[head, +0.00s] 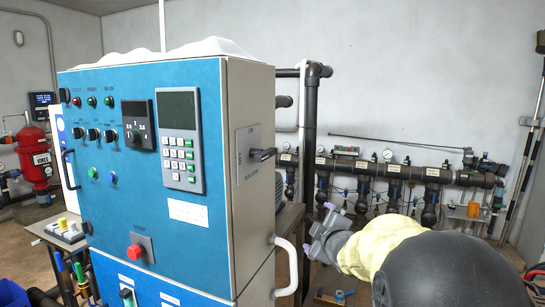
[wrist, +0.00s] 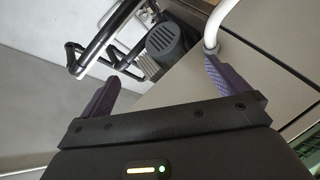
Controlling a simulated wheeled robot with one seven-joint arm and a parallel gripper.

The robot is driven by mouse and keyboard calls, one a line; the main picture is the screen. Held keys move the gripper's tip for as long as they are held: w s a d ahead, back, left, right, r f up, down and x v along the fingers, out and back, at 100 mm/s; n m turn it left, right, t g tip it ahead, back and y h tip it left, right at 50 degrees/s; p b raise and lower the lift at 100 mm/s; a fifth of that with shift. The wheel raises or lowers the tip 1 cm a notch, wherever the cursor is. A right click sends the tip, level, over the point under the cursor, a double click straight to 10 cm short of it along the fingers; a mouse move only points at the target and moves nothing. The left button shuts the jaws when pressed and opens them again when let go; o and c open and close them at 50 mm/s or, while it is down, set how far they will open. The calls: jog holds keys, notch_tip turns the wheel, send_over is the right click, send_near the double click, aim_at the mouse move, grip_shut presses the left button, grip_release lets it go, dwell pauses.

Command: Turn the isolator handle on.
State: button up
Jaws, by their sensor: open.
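The isolator handle (head: 262,155) is a small black lever on a grey plate (head: 249,150) on the right side wall of the blue-fronted cabinet (head: 90,205). It looks roughly horizontal in the head view. The plate's lettering is too small to read surely. My gripper (head: 318,232) is open and empty, below and right of the handle and apart from it. In the wrist view my gripper's two purple fingers (wrist: 150,72) are spread wide. I cannot make out the isolator handle in the wrist view.
A white grab handle (head: 287,265) sticks out low on the cabinet's side, left of my gripper; it shows near the right finger in the wrist view (wrist: 212,28). A black vertical pipe (head: 311,120) stands behind. A pipe manifold (head: 400,172) runs along the back wall.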

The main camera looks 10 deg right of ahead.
aim_at(270, 153)
jog(key=w+d+r+n+t+y, duration=0.15)
jog(key=r+n+y, duration=0.25)
jog(key=r+n, duration=0.45)
jog(key=d+r+n+t+y, duration=0.2)
jog(key=r+n+t+y, duration=0.15)
jog(key=r+n, duration=0.5)
jog(key=s+a+r+n+g+y+b, duration=0.1)
jog(key=s+n+g+y, duration=0.7)
jog(key=n, duration=1)
jog(key=shift+s+r+n+g, duration=0.15)
jog(key=shift+r+n+g, duration=0.25)
jog(key=shift+r+g, duration=0.35)
jog(key=shift+y, duration=0.25)
jog(key=p+x, duration=0.4)
jog(key=x, duration=1.2)
jog(key=shift+a+p, duration=0.2)
jog(key=shift+p, duration=0.2)
jog(key=shift+w+a+f, duration=0.15)
jog(key=shift+w+a, duration=0.35)
